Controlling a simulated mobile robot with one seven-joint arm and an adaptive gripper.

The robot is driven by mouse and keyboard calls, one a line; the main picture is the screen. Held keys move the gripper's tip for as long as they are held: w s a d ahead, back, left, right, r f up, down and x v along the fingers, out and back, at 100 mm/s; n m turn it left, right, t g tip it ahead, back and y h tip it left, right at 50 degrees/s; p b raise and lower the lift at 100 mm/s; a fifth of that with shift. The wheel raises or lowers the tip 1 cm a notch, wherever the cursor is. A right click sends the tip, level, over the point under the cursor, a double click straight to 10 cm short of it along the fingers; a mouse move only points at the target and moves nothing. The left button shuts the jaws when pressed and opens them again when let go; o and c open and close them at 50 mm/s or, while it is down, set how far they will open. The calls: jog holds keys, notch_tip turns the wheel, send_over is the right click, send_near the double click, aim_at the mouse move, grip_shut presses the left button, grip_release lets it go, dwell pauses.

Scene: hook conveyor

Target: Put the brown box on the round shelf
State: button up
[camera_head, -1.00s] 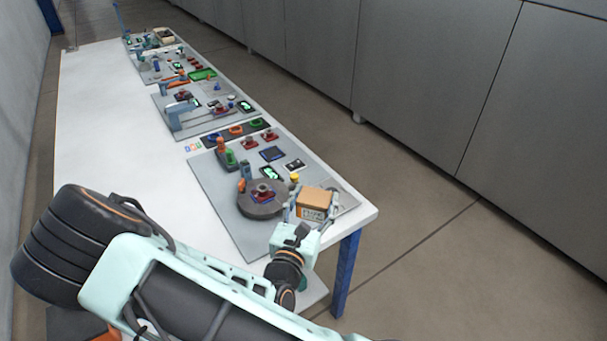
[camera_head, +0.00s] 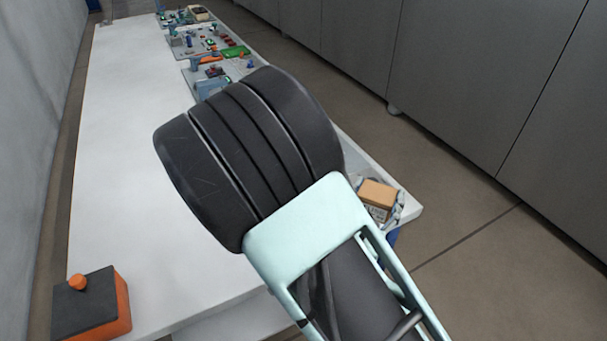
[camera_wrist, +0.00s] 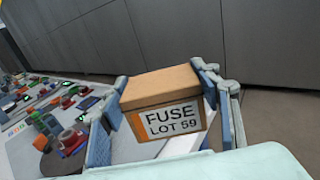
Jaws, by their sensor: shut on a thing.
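The brown box (camera_wrist: 165,88), with a white label reading FUSE LOT 59, is held between the two blue-grey fingers of my gripper (camera_wrist: 160,105) in the wrist view. In the head view the box (camera_head: 377,194) shows beyond my arm, near the table's right edge. The gripper around it is mostly hidden there by my arm. A round grey disc (camera_wrist: 62,158), the only shelf-like round thing I see, is at the lower left of the wrist view with a small red part on it. It lies apart from the box; my arm hides it in the head view.
The long white table (camera_head: 120,170) is clear along its left side. An orange and black box with a knob (camera_head: 92,303) stands at its front left. Boards with small parts (camera_head: 205,42) run along its far right. Grey cabinets (camera_head: 450,70) stand beyond the floor.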

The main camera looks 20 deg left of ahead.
jog(key=s+a+n+y+b, duration=0.2)
jog(key=s+a+y, duration=0.1)
jog(key=a, duration=0.3)
jog(key=w+a+f+b, duration=0.1)
jog(key=w+f, duration=0.2)
jog(key=w, duration=0.1)
jog(key=w+a+f+b, duration=0.1)
jog(key=w+f, duration=0.1)
jog(key=w, duration=0.2)
jog(key=w+a+f+b, duration=0.1)
jog(key=w+f+b, duration=0.1)
jog(key=w, duration=0.3)
jog(key=shift+a+f, duration=0.3)
jog(key=shift+f, duration=0.5)
jog(key=shift+w+f, duration=0.25)
jog(key=shift+f, duration=0.1)
jog(key=shift+a+f, duration=0.1)
jog(key=shift+f, duration=1.35)
jog(key=shift+b, duration=0.3)
jog(key=shift+f, duration=0.2)
jog(key=o, duration=1.3)
